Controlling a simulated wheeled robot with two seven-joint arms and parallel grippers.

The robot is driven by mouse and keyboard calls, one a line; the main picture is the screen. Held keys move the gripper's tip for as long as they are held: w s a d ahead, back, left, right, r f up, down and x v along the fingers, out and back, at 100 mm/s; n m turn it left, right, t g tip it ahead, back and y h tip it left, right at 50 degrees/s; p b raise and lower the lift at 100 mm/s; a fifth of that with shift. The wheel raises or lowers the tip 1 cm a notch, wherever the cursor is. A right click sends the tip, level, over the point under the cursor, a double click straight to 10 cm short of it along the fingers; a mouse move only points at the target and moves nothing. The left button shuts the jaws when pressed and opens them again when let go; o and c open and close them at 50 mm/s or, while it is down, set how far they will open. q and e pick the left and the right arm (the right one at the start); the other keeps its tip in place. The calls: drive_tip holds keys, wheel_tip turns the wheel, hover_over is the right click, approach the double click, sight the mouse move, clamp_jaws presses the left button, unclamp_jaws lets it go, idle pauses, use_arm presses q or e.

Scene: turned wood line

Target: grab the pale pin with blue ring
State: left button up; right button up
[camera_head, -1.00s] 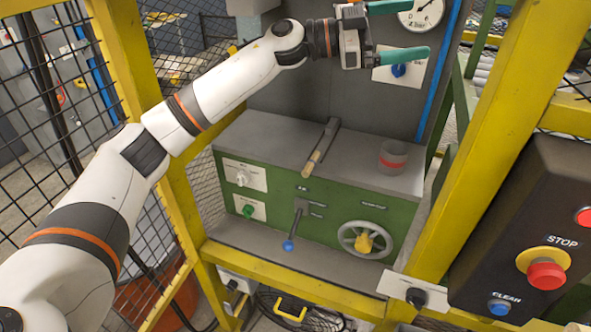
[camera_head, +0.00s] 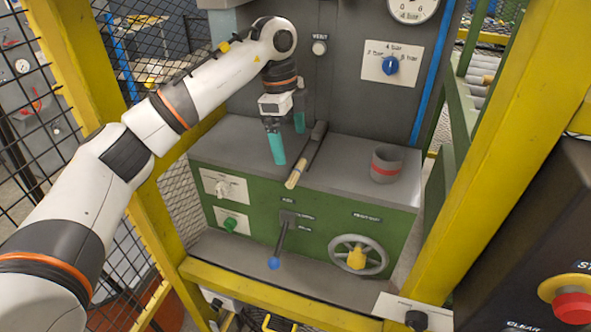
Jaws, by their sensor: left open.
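A pale wooden piece (camera_head: 294,178) shows at the near end of a dark narrow channel (camera_head: 314,146) on the grey top of the green machine. I cannot make out a blue ring on it from here, so I cannot tell whether it is the pale pin. My left gripper (camera_head: 288,143) has two teal fingers pointing down, apart and with nothing seen between them. It is just left of the channel, over the machine top. My right gripper is not in view.
A grey cup with a red band (camera_head: 386,164) stands on the machine top (camera_head: 345,172) at the right. A lever with a blue knob (camera_head: 274,263) and a handwheel (camera_head: 358,257) stick out in front. Yellow frame posts (camera_head: 500,150) flank the machine.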

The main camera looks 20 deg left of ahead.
sight(296, 169)
use_arm(q)
wheel_tip(296, 169, down, 2)
drive_tip(key=shift+d+f, duration=0.1)
drive_tip(key=shift+d+f+p, duration=0.1)
drive_tip(key=shift+f+p, duration=0.3)
drive_tip(key=shift+f, duration=0.1)
drive_tip(key=f, duration=0.1)
drive_tip(key=f+p, duration=0.1)
drive_tip(key=f, duration=0.1)
drive_tip(key=shift+w+d+f, duration=0.2)
drive_tip(key=shift+f, duration=0.55)
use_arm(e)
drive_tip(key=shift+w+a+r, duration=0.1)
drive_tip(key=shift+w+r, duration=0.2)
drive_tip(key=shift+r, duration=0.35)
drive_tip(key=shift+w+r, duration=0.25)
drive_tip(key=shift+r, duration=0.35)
use_arm(q)
drive_tip(key=shift+d, duration=0.1)
drive_tip(key=c, duration=0.9)
